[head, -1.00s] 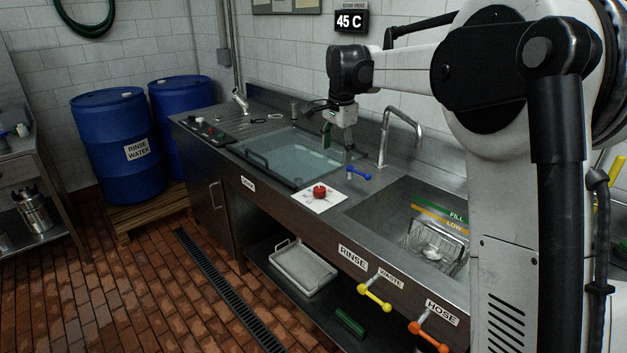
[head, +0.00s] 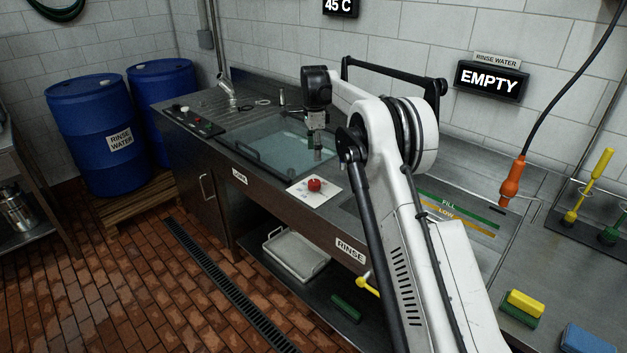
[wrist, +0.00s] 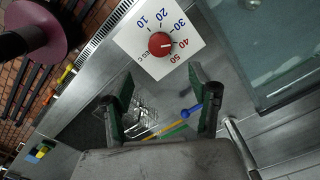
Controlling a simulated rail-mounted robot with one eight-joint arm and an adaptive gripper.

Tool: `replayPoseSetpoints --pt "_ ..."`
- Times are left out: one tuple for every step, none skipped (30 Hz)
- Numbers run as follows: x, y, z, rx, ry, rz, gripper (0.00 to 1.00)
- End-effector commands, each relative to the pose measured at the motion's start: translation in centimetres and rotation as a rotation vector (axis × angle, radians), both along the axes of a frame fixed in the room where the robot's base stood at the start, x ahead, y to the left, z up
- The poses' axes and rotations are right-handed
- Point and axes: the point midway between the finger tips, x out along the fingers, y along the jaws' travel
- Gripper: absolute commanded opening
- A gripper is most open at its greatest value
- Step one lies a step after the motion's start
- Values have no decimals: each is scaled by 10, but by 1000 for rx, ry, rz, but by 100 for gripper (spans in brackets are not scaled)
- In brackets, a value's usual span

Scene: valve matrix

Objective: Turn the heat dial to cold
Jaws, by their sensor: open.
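The heat dial is a red knob (head: 314,185) on a white square plate (head: 301,190) on the steel counter, between the water-filled basin and the sink. In the wrist view the red knob (wrist: 160,44) sits on its plate with blue numbers 10, 20, 30 and red 40, 50. A pale mark on the knob seems to face toward 40, but it is small. My gripper (head: 318,154) hangs above the basin's right edge, behind the dial. In the wrist view my gripper (wrist: 160,82) has its two green-lined fingers wide apart, with nothing between them, below the dial in the picture.
The basin (head: 262,149) lies left of the dial. A blue lever (wrist: 191,112) shows near the right finger in the wrist view. A wall display (head: 340,6) reads 45 C; another (head: 488,80) reads EMPTY. A yellow handle (head: 368,286) sticks out from the counter front.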

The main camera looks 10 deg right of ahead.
Motion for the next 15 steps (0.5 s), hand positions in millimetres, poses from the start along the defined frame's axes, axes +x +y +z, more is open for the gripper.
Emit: replayPoseSetpoints --pt "0 0 -5 0 0 0 56" --pt "0 0 -9 0 0 0 56" --pt "0 0 -14 0 0 1 56" --pt "0 0 -19 0 0 1 56" --pt "0 0 -25 0 0 1 56" --pt "0 0 -31 0 0 1 56" --pt "0 0 -37 0 0 1 56" --pt "0 0 -43 0 -1 1 56" --pt "0 0 -50 0 -1 1 56" --pt "0 0 -56 0 -1 1 56" --pt "0 0 -61 0 -1 1 56" --pt "0 0 -69 0 -1 1 56" --pt "0 0 -74 0 -1 2 56" --pt "0 0 -80 0 -1 2 56" --pt "0 0 -87 0 -1 2 56"
